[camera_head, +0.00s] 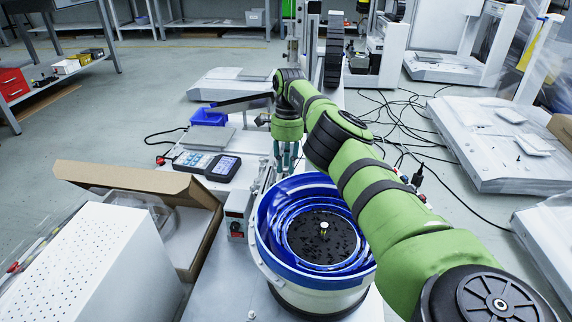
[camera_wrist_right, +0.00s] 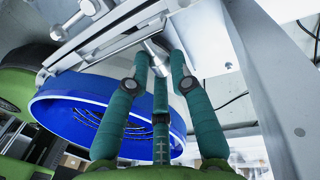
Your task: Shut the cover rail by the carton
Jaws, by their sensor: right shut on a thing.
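The open brown carton (camera_head: 205,195) stands at the left of the head view, its lid flap raised. My right gripper (camera_head: 287,168) reaches down behind the blue feeder bowl (camera_head: 262,222), to the right of the carton. In the right wrist view, my teal right fingers (camera_wrist_right: 158,60) close around a silver cylindrical handle (camera_wrist_right: 155,52). A long metal rail (camera_wrist_right: 105,38) runs diagonally beside the handle; I take it for the cover rail. In the head view the rail is largely hidden by my gripper, and its exact position cannot be told. My left gripper is not in view.
A white perforated box (camera_head: 90,265) stands at the front left. A handheld screen unit (camera_head: 222,168) lies behind the carton. The bowl also shows in the wrist view (camera_wrist_right: 75,108), close to my fingers. A metal upright (camera_wrist_right: 270,75) stands on their right. Cables (camera_head: 400,110) lie on the floor.

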